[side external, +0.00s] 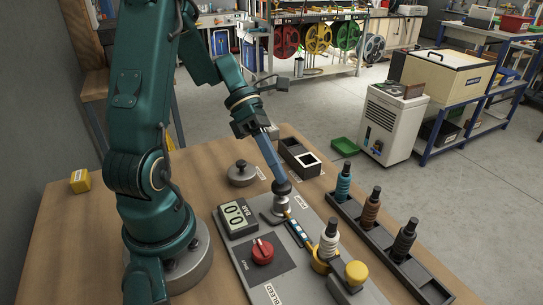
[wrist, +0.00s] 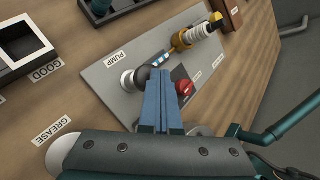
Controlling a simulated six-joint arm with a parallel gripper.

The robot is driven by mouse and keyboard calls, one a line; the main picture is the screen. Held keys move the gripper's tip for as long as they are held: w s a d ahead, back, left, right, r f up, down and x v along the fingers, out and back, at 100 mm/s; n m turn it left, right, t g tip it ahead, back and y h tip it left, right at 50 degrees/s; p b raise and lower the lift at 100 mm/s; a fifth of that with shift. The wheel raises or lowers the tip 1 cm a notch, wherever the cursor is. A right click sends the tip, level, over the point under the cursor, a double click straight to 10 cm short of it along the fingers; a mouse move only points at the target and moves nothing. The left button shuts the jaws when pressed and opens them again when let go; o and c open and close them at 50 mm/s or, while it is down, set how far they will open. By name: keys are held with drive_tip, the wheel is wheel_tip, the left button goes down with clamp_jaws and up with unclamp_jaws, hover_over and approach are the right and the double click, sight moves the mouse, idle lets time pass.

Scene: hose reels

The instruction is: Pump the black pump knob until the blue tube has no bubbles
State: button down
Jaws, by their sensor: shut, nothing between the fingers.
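The black pump knob (side external: 281,187) sits on a metal pump base on the grey panel (side external: 240,262), beside the PUMP label. My gripper (side external: 277,177) has its blue fingers shut together with nothing between them. The fingertips point down at the top of the knob and appear to touch it or be just above it. In the wrist view the shut fingers (wrist: 160,72) overlap the edge of the black knob (wrist: 142,76). The blue tube (side external: 296,228) runs along the panel from the pump to the yellow-collared fitting, with pale patches in it. It also shows in the wrist view (wrist: 161,58).
A gauge (side external: 236,217) reads 0.0 BAR. A red knob (side external: 262,251) is on the panel near the BLEED label. A black rack (side external: 385,240) with several coloured cylinders stands to the right. A metal weight-like piece (side external: 241,176) and a GOOD-labelled box (side external: 300,157) are behind.

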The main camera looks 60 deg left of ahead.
drive_tip(key=shift+f, duration=0.65)
idle(0.3)
drive_tip(key=shift+r, duration=1.75)
wheel_tip(320, 180, up, 5)
idle(0.5)
